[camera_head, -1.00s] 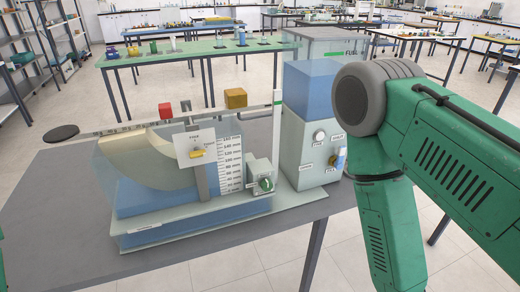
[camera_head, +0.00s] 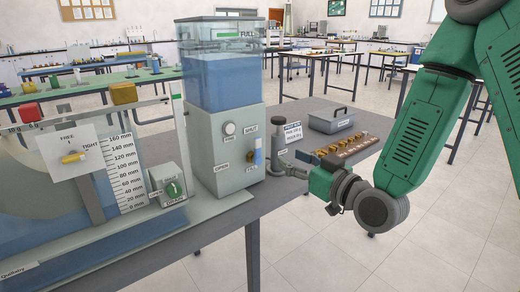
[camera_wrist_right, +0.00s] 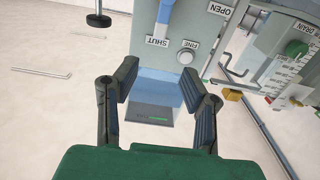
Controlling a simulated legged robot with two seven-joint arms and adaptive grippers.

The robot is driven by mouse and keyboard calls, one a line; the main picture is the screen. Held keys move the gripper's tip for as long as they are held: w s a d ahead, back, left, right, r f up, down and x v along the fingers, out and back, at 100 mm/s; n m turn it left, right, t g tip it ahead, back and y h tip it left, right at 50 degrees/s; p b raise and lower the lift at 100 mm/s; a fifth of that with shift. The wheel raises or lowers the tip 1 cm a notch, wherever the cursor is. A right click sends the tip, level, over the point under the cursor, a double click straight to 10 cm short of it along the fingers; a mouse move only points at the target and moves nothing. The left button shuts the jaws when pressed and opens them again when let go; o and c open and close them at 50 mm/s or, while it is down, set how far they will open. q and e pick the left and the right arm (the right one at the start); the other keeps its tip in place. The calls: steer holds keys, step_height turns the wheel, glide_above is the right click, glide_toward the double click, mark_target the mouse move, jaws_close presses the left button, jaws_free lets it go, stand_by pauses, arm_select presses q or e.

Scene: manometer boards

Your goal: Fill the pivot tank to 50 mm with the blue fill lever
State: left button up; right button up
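The pivot tank (camera_head: 40,232) stands at the left of the head view, with blue water low in it and a millimetre scale (camera_head: 126,172); the exact level is hard to read. The supply tank (camera_head: 224,80) holds blue water above a grey-green cabinet. The blue fill lever (camera_head: 259,156) is upright on the cabinet front, just under the SHUT label; it also shows in the wrist view (camera_wrist_right: 166,14). My right gripper (camera_head: 316,172) is right of the lever, apart from it. Its fingers (camera_wrist_right: 160,82) are open and empty in the wrist view. My left gripper is out of view.
The green drain knob (camera_head: 174,190) and the fine knob (camera_head: 229,128) are nearby. A grey cylindrical post (camera_head: 279,135) stands close to my right gripper. The floor at front right is clear.

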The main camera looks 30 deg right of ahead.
mark_target(258, 141)
steer(key=w+b, duration=0.2)
steer(key=w, duration=0.2)
steer(key=w+a+b, duration=0.1)
steer(key=w+b, duration=0.1)
steer(key=w, duration=0.2)
steer(key=w+b, duration=0.2)
steer(key=w, duration=0.3)
steer(key=shift+w+a, duration=0.1)
steer(key=shift+a, duration=0.15)
steer(key=shift+w, duration=0.15)
steer(key=shift+d+f, duration=0.15)
steer(key=shift+d, duration=0.4)
steer(key=c, duration=0.6)
steer(key=shift+a, duration=0.1)
jaws_close()
steer(key=shift+a, duration=0.3)
